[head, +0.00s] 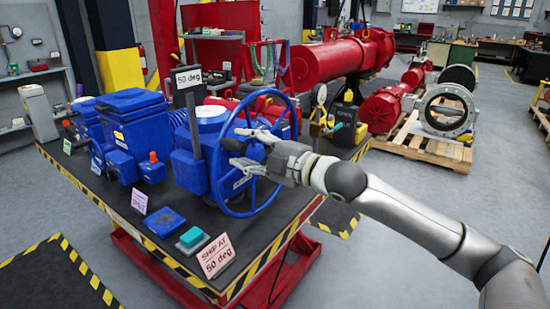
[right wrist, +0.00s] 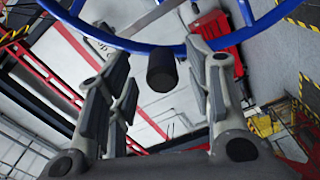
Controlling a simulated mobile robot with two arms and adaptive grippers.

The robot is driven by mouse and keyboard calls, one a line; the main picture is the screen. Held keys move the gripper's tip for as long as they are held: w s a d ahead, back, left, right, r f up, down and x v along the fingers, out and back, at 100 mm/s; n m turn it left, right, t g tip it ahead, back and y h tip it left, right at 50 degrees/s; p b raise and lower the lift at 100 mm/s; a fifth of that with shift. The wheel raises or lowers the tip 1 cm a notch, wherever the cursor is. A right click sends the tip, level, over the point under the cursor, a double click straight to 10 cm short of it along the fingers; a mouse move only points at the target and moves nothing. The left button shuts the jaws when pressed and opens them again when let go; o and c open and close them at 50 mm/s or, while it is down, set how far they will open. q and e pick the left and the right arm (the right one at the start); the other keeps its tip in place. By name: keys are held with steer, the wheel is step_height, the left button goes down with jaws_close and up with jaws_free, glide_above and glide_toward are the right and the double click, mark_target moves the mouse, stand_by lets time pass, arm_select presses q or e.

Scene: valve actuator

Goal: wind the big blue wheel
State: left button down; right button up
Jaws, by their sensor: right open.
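The big blue wheel (head: 240,215) stands upright on the front of the blue valve actuator (head: 185,170) on the workbench. My right gripper (head: 242,149) reaches in from the right, in front of the wheel. In the right wrist view the blue wheel rim (right wrist: 130,44) crosses the top. A dark cylindrical knob (right wrist: 161,73) by the rim shows between the spread fingers of my right gripper (right wrist: 158,68), with gaps on both sides. The gripper is open. My left gripper is not in view.
The bench (head: 140,236) has a black top and striped edges. A pink "SHIP AT 50 deg" card (head: 216,256), a teal button (head: 191,237) and a blue plate (head: 164,222) lie at its front. A "50 deg" sign (head: 188,78) stands by the wheel.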

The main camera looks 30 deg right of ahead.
steer(key=v, duration=0.8)
stand_by(0.7)
stand_by(0.7)
